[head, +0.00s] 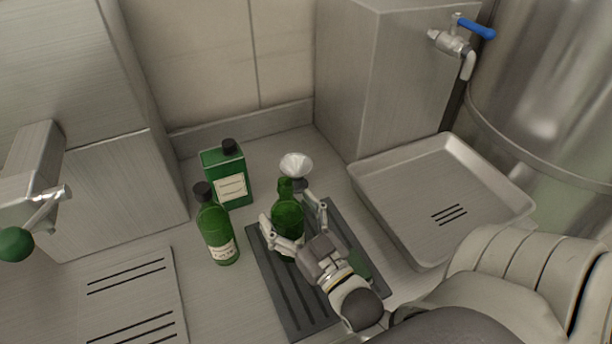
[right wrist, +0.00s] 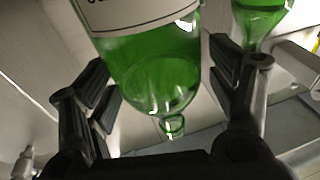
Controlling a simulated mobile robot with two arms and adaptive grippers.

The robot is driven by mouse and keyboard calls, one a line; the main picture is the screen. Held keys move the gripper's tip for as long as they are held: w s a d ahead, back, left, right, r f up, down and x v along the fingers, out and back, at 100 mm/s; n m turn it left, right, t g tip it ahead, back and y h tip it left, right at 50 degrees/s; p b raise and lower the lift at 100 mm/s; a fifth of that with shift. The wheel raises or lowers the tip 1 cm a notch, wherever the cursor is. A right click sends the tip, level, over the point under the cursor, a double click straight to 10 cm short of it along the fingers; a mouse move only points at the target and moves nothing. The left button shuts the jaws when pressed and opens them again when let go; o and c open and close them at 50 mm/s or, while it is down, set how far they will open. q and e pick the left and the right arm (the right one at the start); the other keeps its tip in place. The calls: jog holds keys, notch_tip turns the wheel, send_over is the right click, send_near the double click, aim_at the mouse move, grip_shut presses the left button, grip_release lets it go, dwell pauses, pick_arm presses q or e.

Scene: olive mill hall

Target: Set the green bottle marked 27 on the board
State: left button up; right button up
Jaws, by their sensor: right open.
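A green bottle (head: 289,214) without a visible cap stands upright at the dark slatted board (head: 287,300) in the head view. My right gripper (head: 293,214) is open with its fingers on either side of this bottle. In the right wrist view the green bottle (right wrist: 155,75) fills the space between the fingers, with part of a white label at the top edge. Its number cannot be read. A round green bottle (head: 214,228) and a flat-sided green bottle (head: 226,168), both black-capped, stand to the left. My left gripper is out of view.
A small funnel (head: 296,165) is just behind the bottle. A steel tray (head: 400,190) lies to the right, below a blue-handled tap (head: 455,42). A lever with a green knob (head: 16,244) juts in at left. Something green (head: 360,268) shows partly beside my right gripper.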

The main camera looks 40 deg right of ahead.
jog(key=s+f+b, duration=0.1)
jog(key=s+b, duration=0.2)
jog(key=s, duration=0.8)
jog(key=shift+s+a+f, duration=0.2)
jog(key=shift+f, duration=0.15)
